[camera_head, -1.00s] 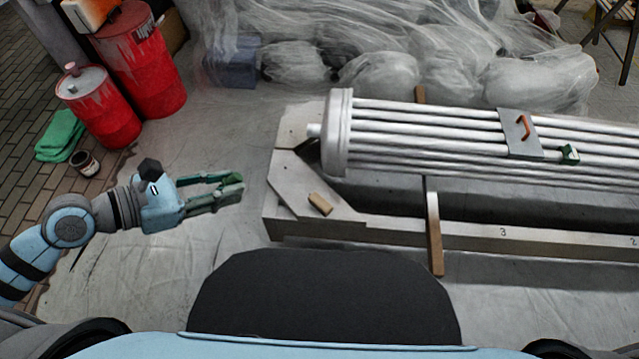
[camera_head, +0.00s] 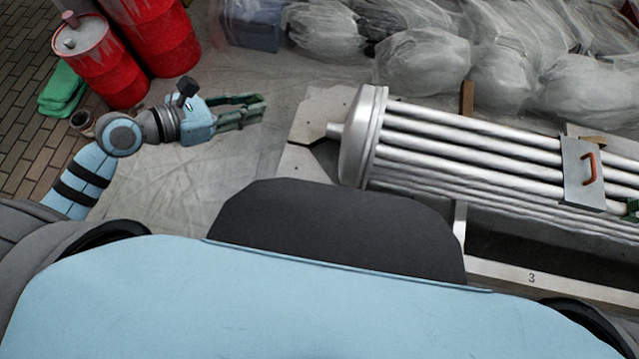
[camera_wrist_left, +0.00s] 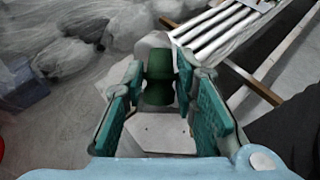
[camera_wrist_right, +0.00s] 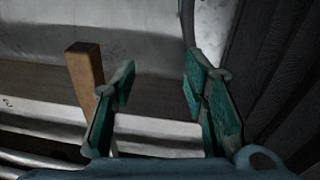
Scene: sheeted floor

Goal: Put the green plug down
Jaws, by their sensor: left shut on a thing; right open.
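The green plug (camera_wrist_left: 160,82) is a dark green, waisted piece, seen between the finger pads in the left wrist view. My left gripper (camera_wrist_left: 162,88) is shut on it. In the head view my left gripper (camera_head: 262,105) is held out over the grey sheet, left of the tube bundle and apart from it. The plug is mostly hidden by the fingers there. My right gripper (camera_wrist_right: 158,75) is open and empty in the right wrist view, beside a wooden bar (camera_wrist_right: 85,75).
A silver tube bundle (camera_head: 450,145) with an orange-handled plate (camera_head: 582,175) lies on a pale frame (camera_head: 505,275) to the right. Red drums (camera_head: 100,65), a green cloth (camera_head: 62,90) and a small can (camera_head: 82,120) stand at left. Plastic-wrapped bundles (camera_head: 425,65) lie behind. Bare sheet (camera_head: 235,165) shows below the left gripper.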

